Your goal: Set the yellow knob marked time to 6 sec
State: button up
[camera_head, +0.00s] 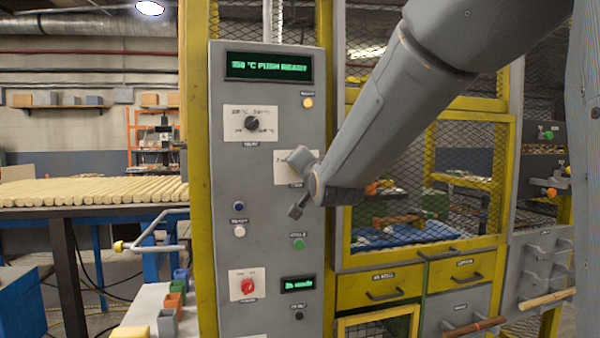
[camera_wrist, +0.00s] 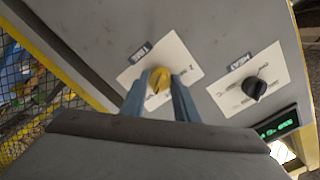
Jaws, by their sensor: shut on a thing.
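The yellow knob (camera_wrist: 159,80) sits on a white plate (camera_wrist: 186,62) labelled TIME in the wrist view. My gripper (camera_wrist: 160,96) is shut on the knob, with one blue-grey finger on each side of it. The scale marks around the knob are mostly hidden or too small to read, so its setting cannot be told. In the head view my gripper (camera_head: 300,163) is at the panel and covers the knob and much of its plate (camera_head: 281,160).
The grey control panel (camera_head: 225,200) has a black HEAT knob (camera_head: 252,123) at upper left and a red knob (camera_head: 247,286) below. A display (camera_head: 268,67) reads about "350 °C PUSH READY". Lamps and buttons, including a green one (camera_head: 299,244), lie below my wrist. A yellow-framed mesh cage (camera_head: 420,180) stands right.

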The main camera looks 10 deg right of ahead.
dwell(0.4)
jog(key=o, duration=1.1)
jog(key=shift+c, duration=0.2)
jog(key=s+b, duration=0.1)
jog(key=s, duration=0.6)
jog(key=shift+s, duration=0.4)
jog(key=shift+f, duration=0.1)
jog(key=s+f+n+g+p, duration=0.15)
jog(key=s+f+g, duration=0.35)
jog(key=f, duration=0.7)
jog(key=s+f+n+g+p, duration=0.1)
jog(key=s+f+n+g, duration=0.3)
jog(key=f, duration=0.8)
jog(key=s+f+n+g, duration=0.2)
jog(key=s+f+g, duration=0.2)
jog(key=s, duration=0.5)
jog(key=s+f+n+g+p, duration=0.1)
jog(key=s+f+n+g, duration=0.1)
jog(key=s+f+g, duration=0.3)
jog(key=s+f, duration=0.2)
jog(key=s, duration=0.2)
jog(key=shift+s, duration=0.4)
